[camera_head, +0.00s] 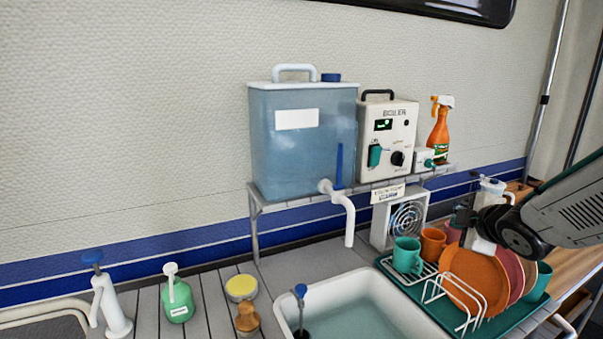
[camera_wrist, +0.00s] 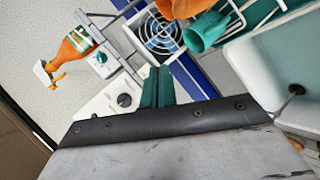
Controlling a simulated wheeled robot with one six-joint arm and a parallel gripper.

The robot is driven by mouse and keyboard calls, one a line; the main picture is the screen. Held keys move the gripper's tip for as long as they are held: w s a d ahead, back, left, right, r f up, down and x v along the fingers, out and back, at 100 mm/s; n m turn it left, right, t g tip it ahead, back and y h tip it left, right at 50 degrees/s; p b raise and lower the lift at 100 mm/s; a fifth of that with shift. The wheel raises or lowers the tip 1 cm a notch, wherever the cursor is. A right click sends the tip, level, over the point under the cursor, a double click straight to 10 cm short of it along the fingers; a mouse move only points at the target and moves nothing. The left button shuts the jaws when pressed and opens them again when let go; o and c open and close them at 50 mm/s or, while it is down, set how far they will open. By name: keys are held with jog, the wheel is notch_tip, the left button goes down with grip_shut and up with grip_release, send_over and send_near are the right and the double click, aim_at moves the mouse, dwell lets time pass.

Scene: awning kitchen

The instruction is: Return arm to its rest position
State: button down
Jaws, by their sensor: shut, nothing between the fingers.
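My gripper (camera_wrist: 156,72) shows in the wrist view as two teal fingers standing side by side above the dark wrist plate. They are shut with nothing between them. In the head view my arm comes in from the right edge, and its dark wrist end hangs over the dish rack (camera_head: 393,268) near the plates (camera_head: 473,277). The fingers cannot be made out clearly there.
The boiler (camera_head: 387,135), blue water tank (camera_head: 303,150) and orange spray bottle (camera_head: 439,130) stand on a wall shelf. A fan (camera_head: 407,217) sits below. Teal (camera_head: 407,256) and orange (camera_head: 433,241) mugs are in the rack. The sink (camera_head: 350,312) is left of it.

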jog(key=s+d+f+m+g+h, duration=0.1)
jog(key=s+f+m+g+h, duration=0.2)
jog(key=s+m+g, duration=0.65)
jog(key=s+a+r+m+y, duration=0.1)
jog(key=s+a, duration=0.2)
jog(key=s, duration=0.3)
jog(key=s+a+r+m+g+y, duration=0.1)
jog(key=s+a+r+m, duration=0.1)
jog(key=s+a, duration=0.2)
jog(key=s+a+r+m+y, duration=0.1)
jog(key=s+a, duration=0.2)
jog(key=s, duration=0.7)
jog(key=shift+s+a+r, duration=0.15)
jog(key=shift+s+r, duration=0.1)
jog(key=shift+m, duration=0.25)
